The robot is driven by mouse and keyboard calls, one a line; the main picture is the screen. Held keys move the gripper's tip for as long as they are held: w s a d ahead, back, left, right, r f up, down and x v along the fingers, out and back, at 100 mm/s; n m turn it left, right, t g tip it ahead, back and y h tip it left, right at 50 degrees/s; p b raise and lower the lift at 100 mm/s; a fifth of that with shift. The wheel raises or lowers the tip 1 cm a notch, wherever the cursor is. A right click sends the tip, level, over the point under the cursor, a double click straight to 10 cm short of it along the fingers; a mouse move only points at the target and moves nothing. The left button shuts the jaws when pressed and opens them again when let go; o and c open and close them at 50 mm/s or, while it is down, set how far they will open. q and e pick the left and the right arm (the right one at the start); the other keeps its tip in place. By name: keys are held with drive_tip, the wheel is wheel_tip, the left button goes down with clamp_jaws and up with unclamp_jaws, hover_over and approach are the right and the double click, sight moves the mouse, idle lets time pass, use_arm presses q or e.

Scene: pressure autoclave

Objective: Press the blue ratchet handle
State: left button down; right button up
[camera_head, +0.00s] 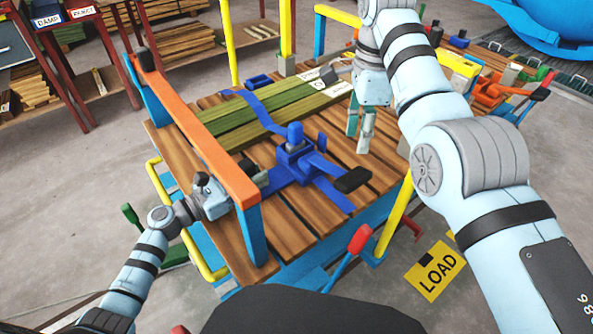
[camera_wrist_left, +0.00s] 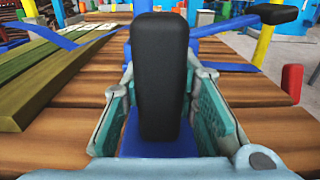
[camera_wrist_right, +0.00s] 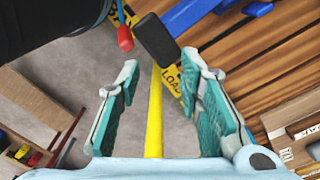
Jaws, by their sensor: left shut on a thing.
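The blue ratchet (camera_head: 295,158) sits on the wooden deck, on a blue strap (camera_head: 258,112). A blue lever with a black grip (camera_head: 352,180) sticks out to its right; this grip also shows in the left wrist view (camera_wrist_left: 271,14) and the right wrist view (camera_wrist_right: 157,40). My left gripper (camera_head: 254,178) is at the ratchet's left side, shut on another upright black grip (camera_wrist_left: 160,75) that stands between its fingers. My right gripper (camera_head: 360,128) points down above the deck, beyond the right-hand black grip. Its fingers are apart and empty in the right wrist view (camera_wrist_right: 160,75).
An orange rail (camera_head: 195,130) runs along the deck's left side, close to my left gripper. Green planks (camera_head: 262,112) lie under the strap. Yellow posts (camera_head: 397,212) and a red-tipped lever (camera_head: 358,240) stand at the right edge. A yellow LOAD sign (camera_head: 436,270) is on the floor.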

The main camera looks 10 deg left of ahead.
drive_tip(key=shift+w, duration=0.1)
drive_tip(key=c, duration=0.3)
drive_tip(key=shift+w+a+n+y, duration=0.15)
drive_tip(key=shift+w+n+y, duration=0.15)
drive_tip(key=shift+n+y, duration=0.1)
drive_tip(key=c, duration=0.4)
drive_tip(key=w+n+t+y, duration=0.2)
drive_tip(key=n+y, duration=0.1)
drive_tip(key=shift+w+a+r+n, duration=0.2)
drive_tip(key=shift+w+a+n, duration=0.1)
drive_tip(key=shift+a, duration=0.05)
clamp_jaws()
drive_tip(key=s+d+n+t+y, duration=0.5)
drive_tip(key=s+d+n, duration=0.3)
drive_tip(key=n, duration=1.3)
drive_tip(key=shift+s+d+r+t, duration=0.25)
drive_tip(key=shift+s+t, duration=0.15)
drive_tip(key=shift+s, duration=0.1)
